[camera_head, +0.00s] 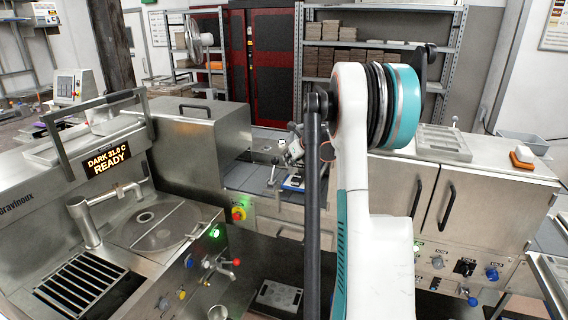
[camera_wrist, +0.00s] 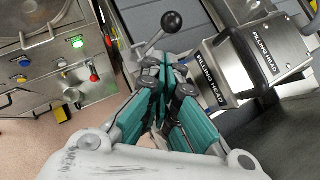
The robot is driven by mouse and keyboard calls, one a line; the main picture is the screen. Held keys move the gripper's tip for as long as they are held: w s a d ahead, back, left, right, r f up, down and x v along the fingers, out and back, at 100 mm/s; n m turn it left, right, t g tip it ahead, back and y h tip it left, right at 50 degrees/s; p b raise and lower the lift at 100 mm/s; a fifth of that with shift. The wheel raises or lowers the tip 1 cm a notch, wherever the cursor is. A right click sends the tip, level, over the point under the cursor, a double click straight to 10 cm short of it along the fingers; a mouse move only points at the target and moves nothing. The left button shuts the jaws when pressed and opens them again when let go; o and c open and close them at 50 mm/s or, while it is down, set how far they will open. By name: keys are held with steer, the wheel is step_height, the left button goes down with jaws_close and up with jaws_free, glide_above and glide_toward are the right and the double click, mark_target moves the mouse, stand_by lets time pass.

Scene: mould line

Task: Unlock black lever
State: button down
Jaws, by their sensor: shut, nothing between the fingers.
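A lever with a round black ball knob (camera_wrist: 171,22) on a thin metal rod shows at the top of the wrist view. The rod slants down and left from the knob toward the fingers. My gripper (camera_wrist: 172,68), with teal fingers, is shut and empty. In the picture its tips lie just below the knob and close to the rod. I cannot tell whether they touch the rod. In the head view my arm fills the middle, and I cannot make out the gripper or this lever clearly.
A metal filling head (camera_wrist: 235,68) stands right of the fingers. A steel panel with coloured buttons and a red-knobbed lever (camera_wrist: 93,78) is at left. The head view shows a machine with a READY display (camera_head: 108,160) at left and steel cabinets (camera_head: 450,200) at right.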

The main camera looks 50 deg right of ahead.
steer(key=s+d+r, duration=0.1)
steer(key=s+r, duration=0.3)
steer(key=r, duration=0.2)
steer(key=shift+s, duration=0.25)
steer(key=shift+r, duration=0.1)
